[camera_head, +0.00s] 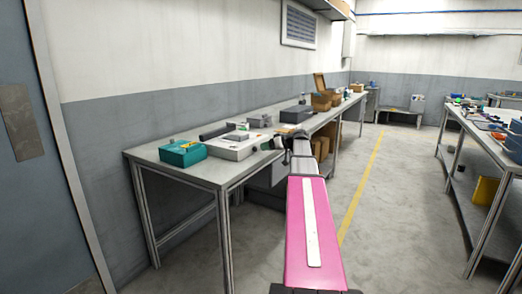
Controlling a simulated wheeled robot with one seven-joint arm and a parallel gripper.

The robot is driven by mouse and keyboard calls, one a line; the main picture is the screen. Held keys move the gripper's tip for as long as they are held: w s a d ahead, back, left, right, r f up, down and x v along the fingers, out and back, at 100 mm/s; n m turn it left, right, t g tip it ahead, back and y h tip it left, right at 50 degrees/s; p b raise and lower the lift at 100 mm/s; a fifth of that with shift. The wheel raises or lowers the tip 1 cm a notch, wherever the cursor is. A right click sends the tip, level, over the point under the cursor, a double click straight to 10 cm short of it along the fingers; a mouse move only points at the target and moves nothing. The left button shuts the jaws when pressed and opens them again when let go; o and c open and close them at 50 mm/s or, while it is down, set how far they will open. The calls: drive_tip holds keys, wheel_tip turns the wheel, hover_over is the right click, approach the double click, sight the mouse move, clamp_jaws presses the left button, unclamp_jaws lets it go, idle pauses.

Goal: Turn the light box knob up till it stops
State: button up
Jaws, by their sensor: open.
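A pale, flat box (228,151), which looks like the light box, sits on the near part of the long grey workbench (172,165) at left. A small grey item rests on its top. No knob can be made out; the box's right end lies close to my gripper and may be partly covered by it. My gripper (268,145) is small and dark in this view, at the far end of my outstretched arm, beside the right end of the box. Its jaws are open. Whether they touch the box or surround a knob cannot be told.
A teal box (183,153) stands left of the pale box. A dark grey box (296,114) and cardboard boxes (320,102) stand farther along the bench. Another cluttered table (470,130) is at right. The floor between is open, with a yellow line (362,185).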

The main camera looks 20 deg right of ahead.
sight(256, 149)
drive_tip(key=v, duration=0.5)
drive_tip(key=shift+s+d+r, duration=0.15)
drive_tip(key=shift+s+d, duration=0.05)
drive_tip(key=shift+s, duration=0.05)
drive_tip(key=w+a+f+n, duration=0.1)
drive_tip(key=w+a, duration=0.1)
drive_tip(key=w+a+f+n+h, duration=0.1)
drive_tip(key=w+a, duration=0.1)
drive_tip(key=a, duration=0.1)
drive_tip(key=w+a+f+n+t, duration=0.1)
drive_tip(key=w+a+f, duration=0.1)
drive_tip(key=w, duration=0.1)
drive_tip(key=shift+a+h, duration=0.2)
drive_tip(key=shift+h, duration=0.2)
drive_tip(key=shift+c, duration=0.4)
drive_tip(key=shift+w, duration=0.1)
drive_tip(key=c, duration=0.9)
